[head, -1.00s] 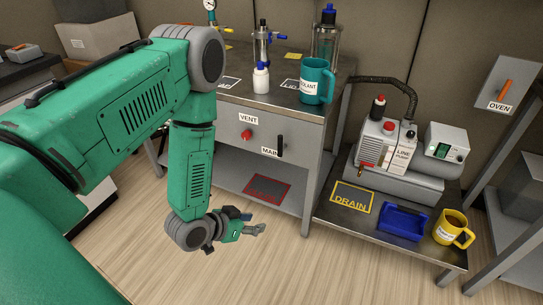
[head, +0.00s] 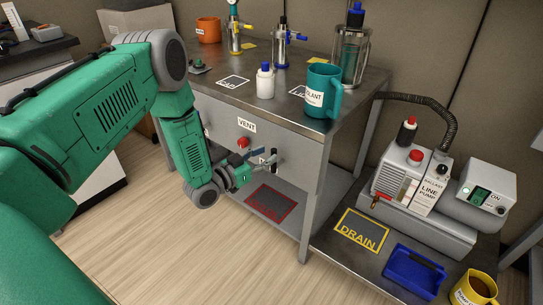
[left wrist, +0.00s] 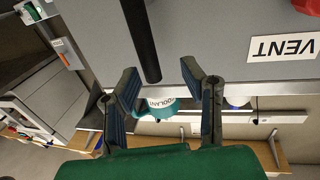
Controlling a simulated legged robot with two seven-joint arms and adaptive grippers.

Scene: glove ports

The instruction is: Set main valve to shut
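The main valve's black bar handle (head: 274,157) is on the grey cabinet front (head: 288,150), right of the red VENT knob (head: 243,142). It stands about upright, as far as it shows; its label is mostly hidden by my gripper. In the left wrist view the black handle (left wrist: 141,40) reaches into the gap between my fingers. My left gripper (head: 265,162) is at the cabinet front, by the handle. Its two fingers are apart in the left wrist view (left wrist: 160,85), one on each side of the handle's line, with no clear contact. My right gripper is not in view.
The VENT label (left wrist: 285,47) and red knob are close beside the left gripper. A teal coolant mug (head: 322,92) and a blue-capped white bottle (head: 265,82) stand on the top above. The line pump (head: 420,185) stands on the lower bench at right.

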